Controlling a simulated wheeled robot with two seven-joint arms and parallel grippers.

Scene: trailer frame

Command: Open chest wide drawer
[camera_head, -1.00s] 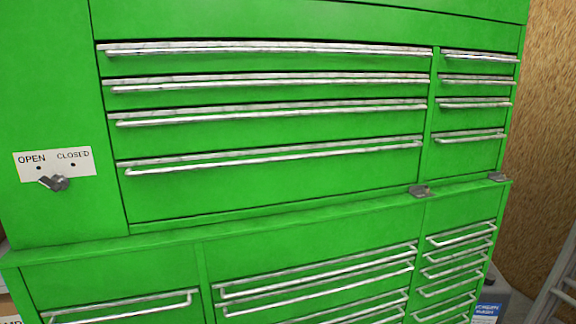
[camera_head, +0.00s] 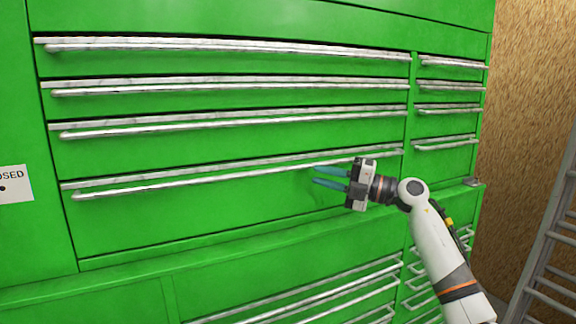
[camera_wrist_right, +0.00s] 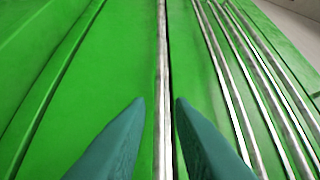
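The green chest has several wide drawers stacked in its upper part, each with a long silver bar handle, and all look shut. The lowest wide drawer (camera_head: 190,215) is the tallest, with its handle (camera_head: 220,180) along its top edge. My right gripper (camera_head: 314,176) is in front of this drawer, near the right part of the handle. Its two teal fingers are apart. In the right wrist view, a handle bar (camera_wrist_right: 162,60) runs between the fingertips of the right gripper (camera_wrist_right: 159,103); contact cannot be told. My left gripper is not in view.
Narrow drawers (camera_head: 445,125) stand in a column to the right. More drawers with bar handles (camera_head: 330,285) lie below a ledge. A metal ladder (camera_head: 550,230) stands at the far right by a wood-textured wall (camera_head: 525,100). A label (camera_head: 14,184) is at the left edge.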

